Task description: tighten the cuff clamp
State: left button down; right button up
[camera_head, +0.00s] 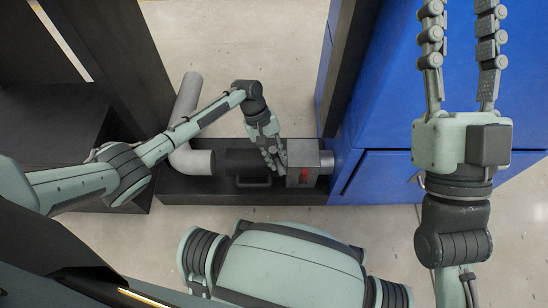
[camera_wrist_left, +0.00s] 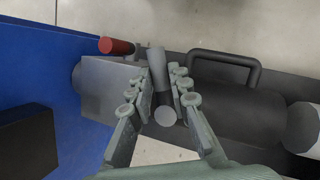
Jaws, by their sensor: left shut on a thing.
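The dark cuff (camera_head: 232,161), with a black loop handle (camera_wrist_left: 228,54), lies horizontally between a bent grey pipe (camera_head: 190,158) and a grey metal block (camera_head: 303,157). It also shows in the left wrist view (camera_wrist_left: 240,114). My left gripper (camera_head: 275,163) is at the joint between cuff and block. In the left wrist view its fingers (camera_wrist_left: 154,92) are shut on a short grey bar (camera_wrist_left: 157,68), which I take to be the clamp's lever. My right gripper (camera_head: 460,12) has its fingers spread apart, empty, at the upper right, away from the cuff.
A red-tipped knob (camera_wrist_left: 117,46) sticks out of the block's side. A blue cabinet (camera_head: 385,185) stands right of the block. The dark tray (camera_head: 230,193) lies under the pipe parts. Dark panels (camera_head: 120,50) stand at the left. Pale floor (camera_head: 240,40) is clear behind.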

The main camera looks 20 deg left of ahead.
pick_arm(q)
jog(key=shift+w+d, duration=0.1)
jog(key=c, duration=1.4)
grip_release()
jog(key=v, duration=1.2)
